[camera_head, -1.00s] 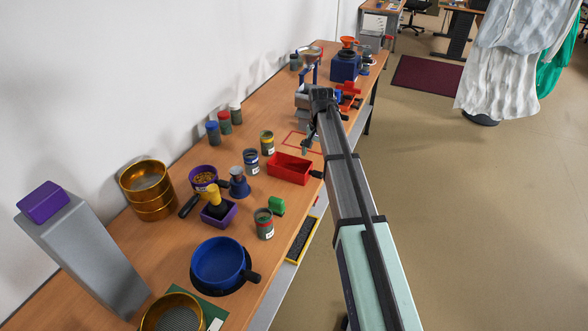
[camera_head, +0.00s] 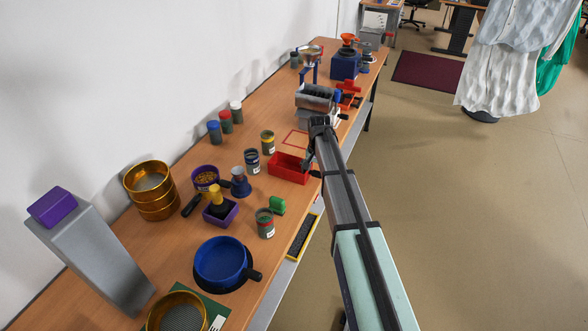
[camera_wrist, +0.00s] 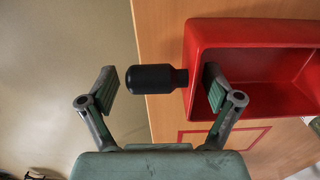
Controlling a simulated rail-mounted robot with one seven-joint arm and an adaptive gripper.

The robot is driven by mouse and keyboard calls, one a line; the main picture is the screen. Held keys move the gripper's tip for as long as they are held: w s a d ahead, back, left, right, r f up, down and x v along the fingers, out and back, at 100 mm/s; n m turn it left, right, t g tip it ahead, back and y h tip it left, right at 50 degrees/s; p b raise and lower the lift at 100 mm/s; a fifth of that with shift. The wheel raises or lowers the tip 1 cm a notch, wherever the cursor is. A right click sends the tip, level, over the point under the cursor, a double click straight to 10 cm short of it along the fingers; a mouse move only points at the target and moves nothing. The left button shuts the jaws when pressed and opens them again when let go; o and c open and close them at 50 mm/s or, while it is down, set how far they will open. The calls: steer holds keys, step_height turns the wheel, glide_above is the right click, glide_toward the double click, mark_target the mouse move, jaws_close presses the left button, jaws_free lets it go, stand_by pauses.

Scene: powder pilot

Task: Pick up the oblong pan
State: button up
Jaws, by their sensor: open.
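The oblong pan is a red rectangular pan (camera_head: 284,172) on the bench near its right edge. In the wrist view the pan (camera_wrist: 250,32) fills the upper right, and its short black handle (camera_wrist: 152,78) points left. My gripper (camera_wrist: 160,88) is open, with the handle lying between its two fingers in the picture and neither finger seen closed on it. The right finger overlaps the pan's end wall in that view; I cannot tell whether they touch. In the head view my gripper (camera_head: 309,158) is at the pan's right end, partly hiding it.
A red outlined rectangle (camera_head: 292,139) marks the bench beyond the pan. Small jars (camera_head: 252,161) stand left of it, a green block (camera_head: 277,205) nearer. A blue round pan (camera_head: 221,262) and brass sieves (camera_head: 150,190) stand closer. A machine with a drum (camera_head: 317,98) stands farther along.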

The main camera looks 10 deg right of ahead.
steer(key=c, duration=1.6)
steer(key=shift+r, duration=0.1)
step_height(320, 180, up, 20)
steer(key=b, duration=0.4)
